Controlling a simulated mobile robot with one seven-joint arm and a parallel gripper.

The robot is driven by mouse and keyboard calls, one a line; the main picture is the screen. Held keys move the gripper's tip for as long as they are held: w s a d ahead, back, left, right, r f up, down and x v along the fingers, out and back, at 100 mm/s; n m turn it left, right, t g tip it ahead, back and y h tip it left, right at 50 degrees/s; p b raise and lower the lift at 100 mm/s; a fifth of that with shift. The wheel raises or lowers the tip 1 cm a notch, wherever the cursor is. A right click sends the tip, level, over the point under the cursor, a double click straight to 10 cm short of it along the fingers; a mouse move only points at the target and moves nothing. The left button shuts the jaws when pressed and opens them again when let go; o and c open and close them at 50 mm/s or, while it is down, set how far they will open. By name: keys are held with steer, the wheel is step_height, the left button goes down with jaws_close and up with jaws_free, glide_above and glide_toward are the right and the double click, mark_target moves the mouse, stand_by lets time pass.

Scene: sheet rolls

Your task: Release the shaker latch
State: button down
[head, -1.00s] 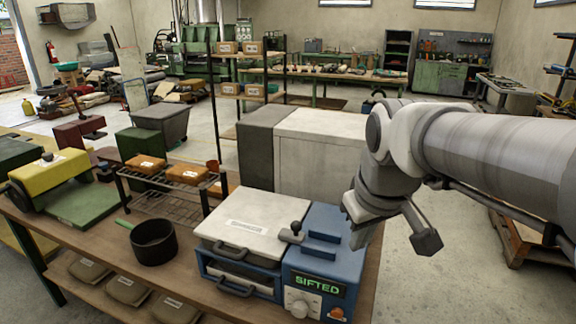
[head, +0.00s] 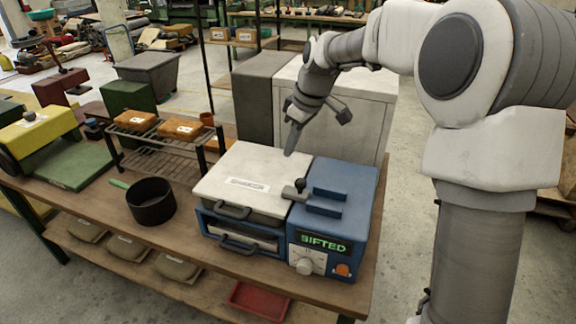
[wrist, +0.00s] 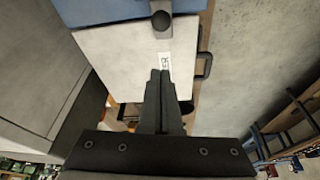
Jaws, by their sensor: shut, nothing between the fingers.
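The shaker is a blue box with a pale lid (head: 246,178) on the workbench, its display reading "SIFTED". The latch (head: 297,190), a short grey lever with a dark round knob, sits at the seam between lid and blue control side (head: 345,190). In the wrist view the knob (wrist: 161,20) shows at the top, beyond my fingertips. My gripper (head: 290,150) is shut and empty, pointing down above the rear right part of the lid, apart from the latch. In the wrist view the closed fingers (wrist: 160,75) hide part of the lid (wrist: 120,55).
A dark pot (head: 151,205) with a green handle stands left of the shaker. A wire rack (head: 160,155) with orange packs is behind it. A large pale cabinet (head: 345,125) stands behind the shaker. Below are sacks and a red tray (head: 258,300).

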mark_target(288, 187)
steer(key=shift+w+a+f, duration=0.15)
steer(key=shift+w, duration=0.15)
steer(key=shift+f, duration=0.1)
steer(key=x, duration=1)
steer(key=shift+s+d+r, duration=0.25)
steer(key=shift+s+d, duration=0.15)
steer(key=shift+d, duration=0.2)
steer(key=shift+s+d+r, duration=0.25)
steer(key=shift+s+d, duration=0.15)
steer(key=shift+d, duration=0.2)
steer(key=shift+s+d, duration=0.3)
steer(key=shift+d, duration=0.1)
